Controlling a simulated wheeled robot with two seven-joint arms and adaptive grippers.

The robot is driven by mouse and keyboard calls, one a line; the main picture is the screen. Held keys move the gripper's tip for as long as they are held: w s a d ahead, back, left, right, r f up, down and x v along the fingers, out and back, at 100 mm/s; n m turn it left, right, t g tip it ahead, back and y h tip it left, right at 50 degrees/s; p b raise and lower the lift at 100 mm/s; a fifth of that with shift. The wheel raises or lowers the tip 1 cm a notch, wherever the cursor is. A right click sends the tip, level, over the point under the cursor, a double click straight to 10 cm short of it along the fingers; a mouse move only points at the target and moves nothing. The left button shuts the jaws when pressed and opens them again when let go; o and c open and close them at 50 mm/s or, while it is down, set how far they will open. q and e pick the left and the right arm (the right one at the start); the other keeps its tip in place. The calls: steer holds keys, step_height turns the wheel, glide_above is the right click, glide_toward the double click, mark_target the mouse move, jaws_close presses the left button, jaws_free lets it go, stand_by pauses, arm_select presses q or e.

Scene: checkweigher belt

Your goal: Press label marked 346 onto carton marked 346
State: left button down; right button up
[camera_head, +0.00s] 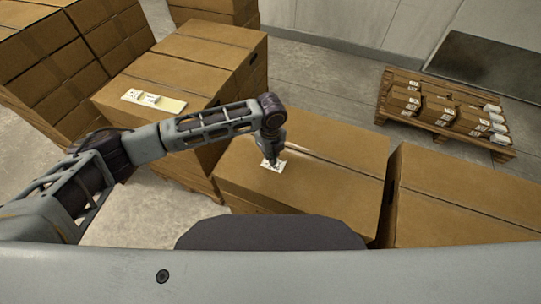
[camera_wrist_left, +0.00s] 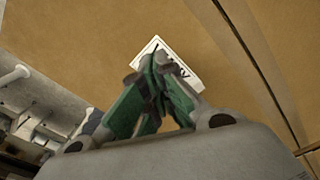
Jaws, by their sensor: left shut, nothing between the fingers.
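My left gripper (camera_head: 271,158) points down at the top of a brown carton (camera_head: 330,181) in the middle of the head view. A small white label (camera_head: 268,165) lies on that carton top, right under the fingertips. In the left wrist view the green-padded fingers of the left gripper (camera_wrist_left: 158,62) are closed together over the white label (camera_wrist_left: 185,68), which lies on the brown carton surface (camera_wrist_left: 100,40). The fingers hide part of the label and its print; I cannot read a number on it or on the carton. My right gripper is not in view.
A carton stack (camera_head: 195,52) at upper left carries a pale sheet with labels (camera_head: 153,101). More cartons (camera_head: 30,50) stand far left. Another carton (camera_head: 450,205) stands close on the right. A wooden pallet (camera_head: 384,105) with several small boxes sits on the floor at upper right.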

arm_select(q)
steer(key=shift+f, duration=0.85)
stand_by(1.0)
steer(key=shift+r, duration=0.15)
stand_by(0.3)
steer(key=shift+r+p, duration=3.4)
steer(key=shift+p, duration=0.1)
